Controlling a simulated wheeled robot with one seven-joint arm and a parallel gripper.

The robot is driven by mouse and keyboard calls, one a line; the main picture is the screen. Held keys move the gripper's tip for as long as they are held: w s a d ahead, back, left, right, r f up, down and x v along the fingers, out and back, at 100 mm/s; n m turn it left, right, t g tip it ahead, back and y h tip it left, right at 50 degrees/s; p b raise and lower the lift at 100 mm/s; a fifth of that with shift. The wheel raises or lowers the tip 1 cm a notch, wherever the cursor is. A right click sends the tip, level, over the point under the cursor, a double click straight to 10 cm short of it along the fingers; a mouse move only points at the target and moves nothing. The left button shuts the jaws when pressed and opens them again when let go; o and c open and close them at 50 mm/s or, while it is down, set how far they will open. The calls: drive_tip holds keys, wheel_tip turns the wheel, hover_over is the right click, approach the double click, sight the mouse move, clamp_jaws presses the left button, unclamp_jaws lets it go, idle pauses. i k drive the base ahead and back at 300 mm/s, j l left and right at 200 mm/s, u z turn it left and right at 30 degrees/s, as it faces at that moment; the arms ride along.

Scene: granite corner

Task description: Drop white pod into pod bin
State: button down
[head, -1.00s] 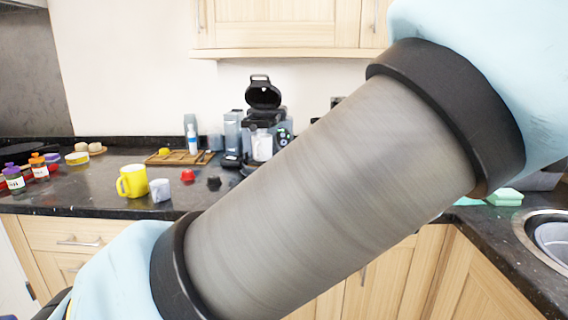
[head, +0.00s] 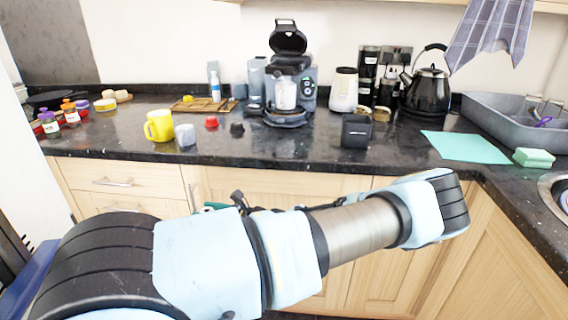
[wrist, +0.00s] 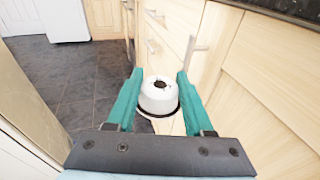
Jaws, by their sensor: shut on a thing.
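The white pod (wrist: 158,101), a small white cup shape with a dark spot in its top, is between the teal fingers of my gripper (wrist: 160,76) in the wrist view. The gripper is shut on it, in front of the cabinet fronts and above the floor. In the head view only a bit of teal shows behind my arm; the pod is hidden there. A black box (head: 356,132) near the counter's front edge, right of the coffee machine, may be the pod bin; its inside cannot be made out.
A red pod (head: 211,122) and a black pod (head: 237,129) sit on the counter (head: 270,147), near a yellow mug (head: 159,126) and a pale cup (head: 185,135). The coffee machine (head: 289,86) has its lid up. A kettle (head: 428,88) stands at the right.

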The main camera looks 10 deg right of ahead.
sight(364, 134)
drive_tip(key=z, duration=1.25)
drive_tip(key=i+j+z, duration=0.3)
drive_tip(key=i+j, duration=0.15)
